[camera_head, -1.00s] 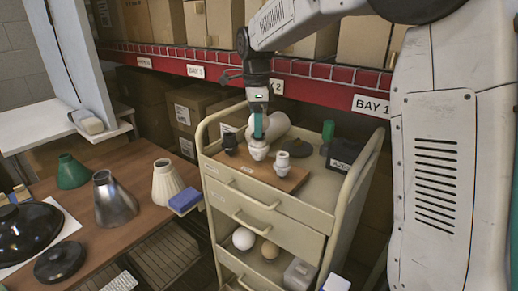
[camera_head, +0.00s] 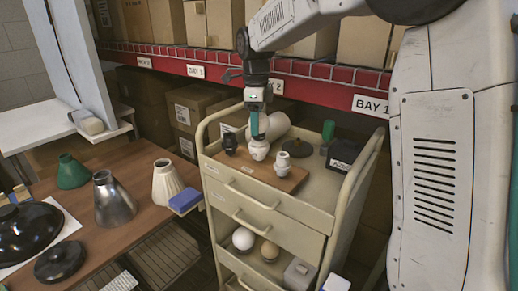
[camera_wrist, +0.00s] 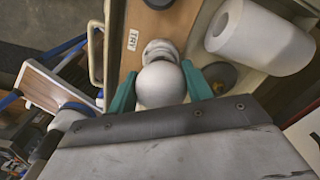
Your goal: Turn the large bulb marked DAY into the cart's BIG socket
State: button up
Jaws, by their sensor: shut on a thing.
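My gripper (camera_head: 257,134) is over the wooden board on the cart top, its teal fingers on either side of a large white bulb (camera_head: 258,151). In the wrist view the round bulb (camera_wrist: 161,85) sits between both fingers. No DAY mark is readable. Whatever is under the bulb is hidden, so I cannot tell how it meets a socket. The cart (camera_head: 318,217) is cream with drawers.
A large white cylinder (camera_head: 279,124), a dark disc (camera_head: 297,148), a green bottle (camera_head: 328,131) and a dark box (camera_head: 343,154) crowd the cart top. Raised side rails bound it. Lampshades stand on the wooden table (camera_head: 137,203) at left.

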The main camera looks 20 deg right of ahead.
jog(key=shift+m, duration=1.1)
jog(key=shift+m, duration=0.4)
jog(key=o, duration=0.9)
jog(key=shift+w+d, duration=0.1)
